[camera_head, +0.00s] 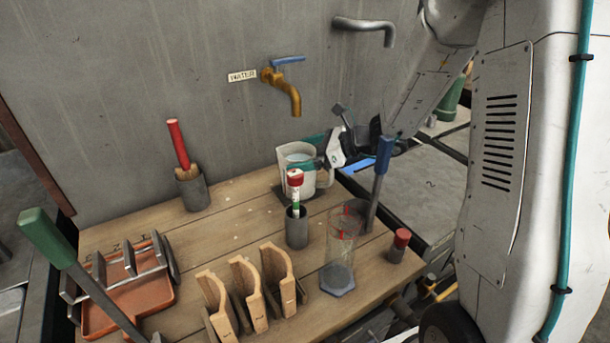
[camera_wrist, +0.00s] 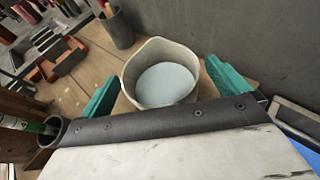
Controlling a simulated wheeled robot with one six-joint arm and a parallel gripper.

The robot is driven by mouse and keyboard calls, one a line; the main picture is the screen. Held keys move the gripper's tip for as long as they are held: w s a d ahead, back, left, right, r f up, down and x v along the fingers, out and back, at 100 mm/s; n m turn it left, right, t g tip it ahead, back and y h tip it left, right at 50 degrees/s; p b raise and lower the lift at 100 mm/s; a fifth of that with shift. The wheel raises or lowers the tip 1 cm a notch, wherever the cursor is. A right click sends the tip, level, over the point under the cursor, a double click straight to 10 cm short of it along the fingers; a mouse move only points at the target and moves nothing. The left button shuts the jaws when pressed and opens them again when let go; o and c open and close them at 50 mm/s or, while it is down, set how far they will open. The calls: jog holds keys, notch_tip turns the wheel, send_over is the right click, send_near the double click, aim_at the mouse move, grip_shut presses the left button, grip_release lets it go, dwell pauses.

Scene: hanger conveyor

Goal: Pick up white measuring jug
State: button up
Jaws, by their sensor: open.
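The white measuring jug (camera_head: 297,165) stands upright on a dark square at the back right of the wooden table, with pale blue liquid in it. In the wrist view the jug (camera_wrist: 159,72) is seen from above, close in front of my gripper. My gripper (camera_head: 322,152) is at the jug's right side in the head view, and partly hides it. In the wrist view its two teal fingers (camera_wrist: 165,90) are apart, one on each side of the jug. I cannot tell whether either finger touches it.
A red-capped tube in a grey holder (camera_head: 297,228) stands just in front of the jug. A clear cylinder (camera_head: 339,250) and a blue-handled tool (camera_head: 380,165) are nearby. A brass tap (camera_head: 290,95) juts from the wall above. Wooden racks (camera_head: 248,285) stand at the front.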

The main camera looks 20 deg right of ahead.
jog(key=c, duration=1.8)
jog(key=shift+c, duration=0.9)
jog(key=shift+r, duration=0.15)
